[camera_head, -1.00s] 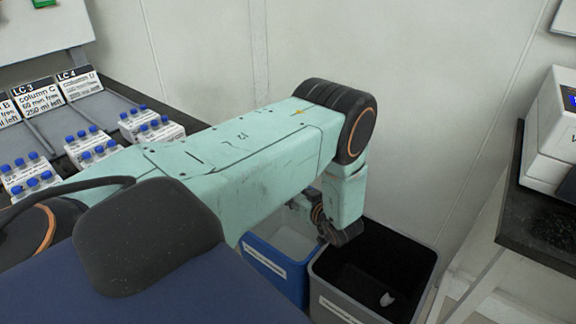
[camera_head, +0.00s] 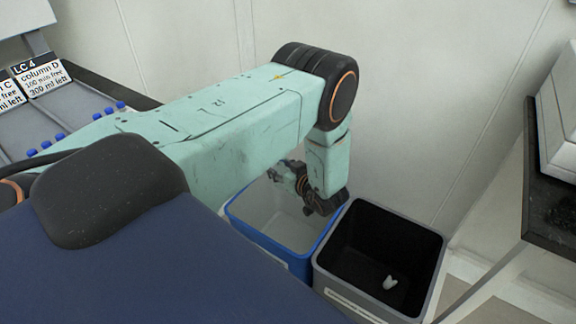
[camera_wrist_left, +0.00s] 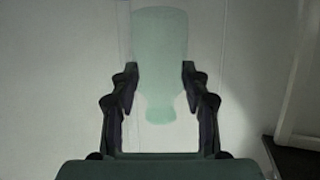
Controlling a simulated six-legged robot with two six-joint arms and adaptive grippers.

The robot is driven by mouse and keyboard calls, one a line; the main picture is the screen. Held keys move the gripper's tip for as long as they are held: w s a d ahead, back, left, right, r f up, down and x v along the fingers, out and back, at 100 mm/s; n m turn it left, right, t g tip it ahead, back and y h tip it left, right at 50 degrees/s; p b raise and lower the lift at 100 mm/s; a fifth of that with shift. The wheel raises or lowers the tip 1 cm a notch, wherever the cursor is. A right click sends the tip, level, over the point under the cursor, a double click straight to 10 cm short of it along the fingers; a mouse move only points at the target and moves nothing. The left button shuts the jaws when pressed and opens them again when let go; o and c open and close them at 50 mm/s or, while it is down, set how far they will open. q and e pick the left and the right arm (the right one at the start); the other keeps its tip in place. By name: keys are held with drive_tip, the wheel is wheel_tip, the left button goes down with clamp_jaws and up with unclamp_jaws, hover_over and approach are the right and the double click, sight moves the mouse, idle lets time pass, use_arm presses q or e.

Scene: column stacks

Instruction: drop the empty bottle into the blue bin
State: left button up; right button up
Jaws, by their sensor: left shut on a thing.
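The empty bottle (camera_wrist_left: 160,50) is pale green and translucent. In the left wrist view it sits between the two dark fingers of my left gripper (camera_wrist_left: 160,80), its narrow neck pointing toward the wrist. In the head view my left gripper (camera_head: 287,174) shows small and dark, partly behind my arm, over the blue bin's area; I cannot make out the bottle there. The blue bin (camera_head: 268,242) has a pale inside and a white label, and my arm covers part of its rim. My right gripper is not in view.
A grey bin (camera_head: 432,262) with a black inside stands right beside the blue bin, holding a small white item (camera_head: 390,283). A dark bench (camera_head: 535,195) with a white instrument is at the right. A bench with signs (camera_head: 42,78) and blue-capped vials is at the left.

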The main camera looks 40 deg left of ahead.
use_arm(q)
wheel_tip(320, 180, down, 5)
drive_tip(key=b, duration=0.4)
drive_tip(key=shift+d+f, duration=0.1)
drive_tip(key=shift+d, duration=0.05)
drive_tip(key=shift+f+b, duration=0.3)
drive_tip(key=shift+f, duration=0.15)
drive_tip(key=shift+r, duration=0.1)
drive_tip(key=o, duration=1.3)
drive_tip(key=shift+c, duration=0.2)
drive_tip(key=v, duration=1.1)
drive_tip(key=shift+s+d+r, duration=0.2)
drive_tip(key=shift+d+r, duration=0.05)
drive_tip(key=shift+d, duration=0.05)
